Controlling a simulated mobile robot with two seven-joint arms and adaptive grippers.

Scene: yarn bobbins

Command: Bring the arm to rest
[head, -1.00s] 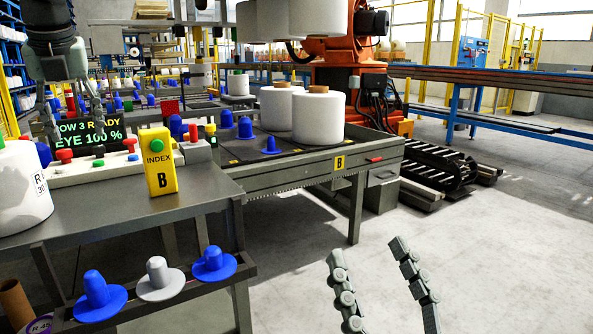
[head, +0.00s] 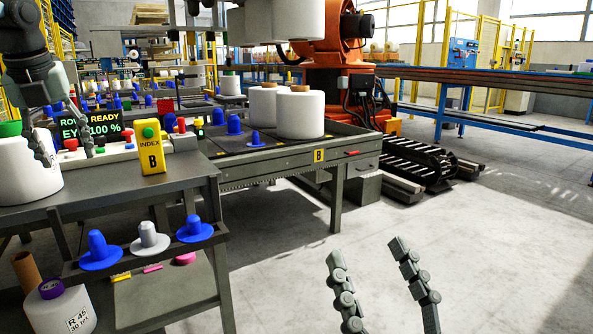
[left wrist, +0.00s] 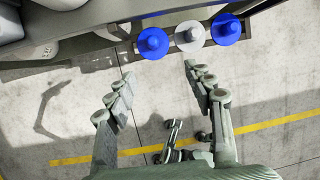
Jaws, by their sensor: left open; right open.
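My left gripper (head: 70,157) is at the left of the head view, in front of the display and the button panel as seen from the head. Its fingers are spread with nothing between them. In the left wrist view, the same gripper (left wrist: 158,70) is open over bare floor, with a row of blue and grey pegs beyond its tips. My right gripper (head: 364,249) is low in the head view, fingers apart and empty, over clear concrete.
The bench's peg rail (head: 130,255) holds a grey peg (head: 149,238) between blue ones. A yellow INDEX B box (head: 151,150) and a white bobbin (head: 28,172) stand on the bench. Table B (head: 265,165) carries large bobbins. The floor (head: 480,260) at right is open.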

